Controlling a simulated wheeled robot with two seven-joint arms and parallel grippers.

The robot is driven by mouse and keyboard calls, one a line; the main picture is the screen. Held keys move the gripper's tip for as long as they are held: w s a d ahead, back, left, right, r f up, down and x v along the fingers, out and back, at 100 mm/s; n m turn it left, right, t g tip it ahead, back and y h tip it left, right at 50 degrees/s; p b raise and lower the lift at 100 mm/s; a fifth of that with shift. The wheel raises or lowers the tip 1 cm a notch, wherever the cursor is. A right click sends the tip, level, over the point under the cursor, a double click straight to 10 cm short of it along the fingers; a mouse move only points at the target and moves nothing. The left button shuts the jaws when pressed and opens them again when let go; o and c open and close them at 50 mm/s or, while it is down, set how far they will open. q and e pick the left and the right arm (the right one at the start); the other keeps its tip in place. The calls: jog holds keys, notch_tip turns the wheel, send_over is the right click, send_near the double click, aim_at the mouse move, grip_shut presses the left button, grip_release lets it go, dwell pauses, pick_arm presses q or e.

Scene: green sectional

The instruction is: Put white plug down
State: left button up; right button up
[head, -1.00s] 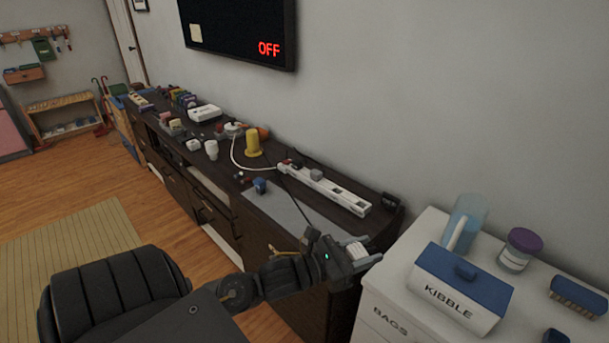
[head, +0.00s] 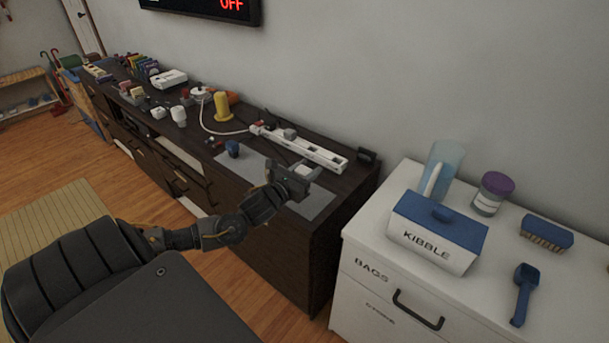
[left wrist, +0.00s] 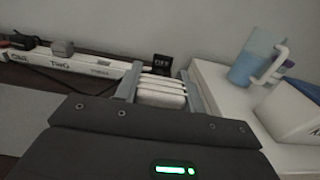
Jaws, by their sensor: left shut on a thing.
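My left gripper (head: 296,174) is shut on the white plug, above the right end of the grey mat (head: 318,203) on the dark cabinet. In the left wrist view the white plug (left wrist: 161,94) sits between the two fingers (left wrist: 161,92), its ribbed white body showing. In the head view the gripper mostly hides the plug. Whether the plug touches the mat cannot be told. The white power strip (head: 305,150) lies just behind the gripper, with a dark and a grey plug in it. My right gripper is not in view.
A blue plug (head: 232,148) stands on the mat's left part. A yellow cylinder (head: 222,106) and other small items crowd the cabinet further left. A small black OFF sign (head: 367,157) stands at the right end. The white cabinet (head: 365,230) with the kibble box (head: 436,240) is to the right.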

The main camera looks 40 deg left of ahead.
pick_arm(q)
jog(key=w+a+f, duration=0.1)
jog(key=w+f, duration=0.1)
jog(key=f, duration=0.1)
jog(key=w+a+f, duration=0.1)
jog(key=f, duration=0.1)
jog(key=shift+w+a, duration=0.3)
jog(key=shift+w+a+f, duration=0.1)
jog(key=shift+w+f, duration=0.15)
jog(key=shift+f, duration=0.15)
notch_tip(320, 180, down, 3)
jog(key=shift+w+a+f, duration=0.1)
jog(key=shift+f, duration=0.1)
jog(key=shift+f, duration=0.15)
jog(key=o, duration=1)
jog(key=shift+c, duration=0.2)
